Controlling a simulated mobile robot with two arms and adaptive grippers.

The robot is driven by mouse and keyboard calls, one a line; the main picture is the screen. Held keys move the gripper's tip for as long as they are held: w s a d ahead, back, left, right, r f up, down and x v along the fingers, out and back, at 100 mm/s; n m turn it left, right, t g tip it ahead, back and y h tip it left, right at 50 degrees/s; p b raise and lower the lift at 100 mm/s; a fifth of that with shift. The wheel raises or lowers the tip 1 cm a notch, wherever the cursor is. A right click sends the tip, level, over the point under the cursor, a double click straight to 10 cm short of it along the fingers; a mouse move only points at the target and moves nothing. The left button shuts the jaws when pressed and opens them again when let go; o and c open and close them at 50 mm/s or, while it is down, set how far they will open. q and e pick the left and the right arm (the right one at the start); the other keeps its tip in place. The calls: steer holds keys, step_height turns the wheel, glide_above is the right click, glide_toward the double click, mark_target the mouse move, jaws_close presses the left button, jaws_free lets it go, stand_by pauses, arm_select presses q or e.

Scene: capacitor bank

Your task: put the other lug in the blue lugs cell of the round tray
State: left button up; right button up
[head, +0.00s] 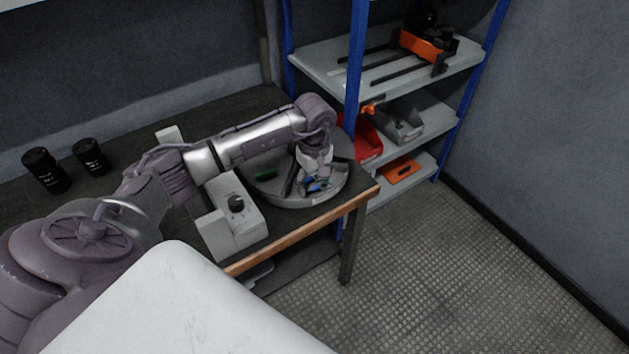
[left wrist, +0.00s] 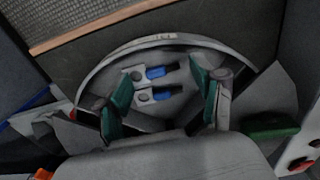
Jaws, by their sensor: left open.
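The round grey tray (head: 283,204) stands near the bench's right end; its curved rim (left wrist: 105,62) also shows in the left wrist view. My left gripper (head: 314,186) points down over the tray. In the left wrist view its green-padded fingers (left wrist: 160,88) are spread, with both lugs showing between them and nothing held. In the head view the arm hides part of the tray. My right gripper is not in view.
A green piece (head: 265,174) lies in another part of the tray. A grey box with a black knob (head: 236,204) stands left of the tray. Black cylinders (head: 90,156) stand farther left. A blue-post shelf with a red bin (head: 367,141) is beyond the bench's right end.

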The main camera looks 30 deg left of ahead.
mark_target(314, 190)
arm_select(q)
steer(key=shift+r+p, duration=0.8)
step_height(314, 190, up, 12)
steer(key=b, duration=0.2)
steer(key=shift+f, duration=0.2)
